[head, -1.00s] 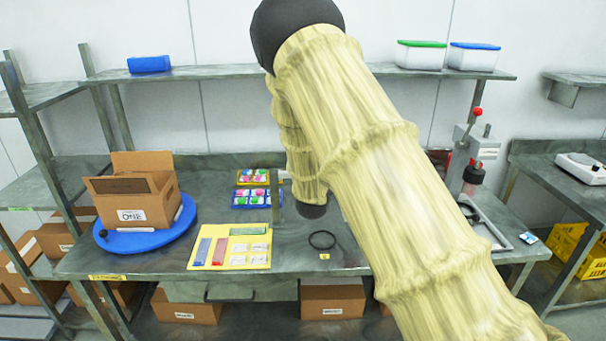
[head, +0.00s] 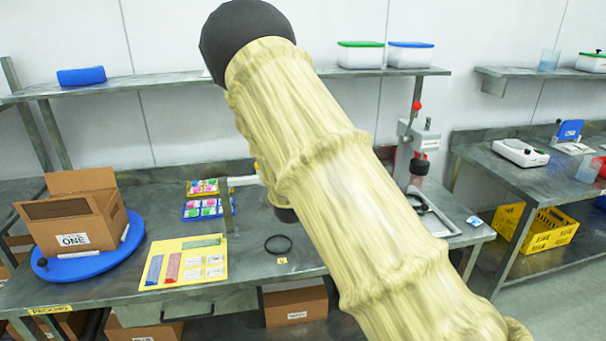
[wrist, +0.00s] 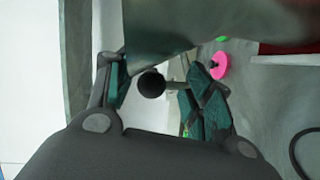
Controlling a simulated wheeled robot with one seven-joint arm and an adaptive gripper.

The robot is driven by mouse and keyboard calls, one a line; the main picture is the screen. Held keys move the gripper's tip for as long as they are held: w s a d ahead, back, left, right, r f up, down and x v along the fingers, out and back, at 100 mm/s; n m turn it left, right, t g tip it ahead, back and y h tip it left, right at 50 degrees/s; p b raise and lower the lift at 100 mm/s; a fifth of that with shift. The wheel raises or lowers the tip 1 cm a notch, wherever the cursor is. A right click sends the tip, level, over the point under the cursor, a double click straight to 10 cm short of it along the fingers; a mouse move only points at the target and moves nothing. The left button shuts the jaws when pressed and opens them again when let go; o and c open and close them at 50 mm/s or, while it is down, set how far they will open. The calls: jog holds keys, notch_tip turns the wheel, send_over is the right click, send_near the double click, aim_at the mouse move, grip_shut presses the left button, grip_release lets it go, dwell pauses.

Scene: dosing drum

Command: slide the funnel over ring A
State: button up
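A thin black ring (head: 278,245) lies flat on the grey bench, with a small yellow tag (head: 282,261) in front of it. I cannot read the tag. Part of this ring also shows at the right edge of the wrist view (wrist: 304,155). A grey post (head: 228,205) with a pale horizontal bar (head: 243,181) stands left of my arm. I cannot make out the funnel for certain. In the wrist view my gripper (wrist: 160,90) is open. A black round knob (wrist: 151,84) on a short rod appears between its fingers, with no clear contact. My arm hides the gripper in the head view.
A yellow board (head: 190,282) with flat items lies left of the ring. An open carton (head: 85,225) stands on a blue turntable (head: 135,235). A lever press (head: 420,145) stands at the right. A grey-green surface (wrist: 195,20) crosses the top of the wrist view.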

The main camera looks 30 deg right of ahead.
jog(key=shift+w+r, duration=0.1)
jog(key=shift+a+r, duration=0.1)
jog(key=shift+r, duration=0.05)
jog(key=v, duration=1.2)
dwell(0.4)
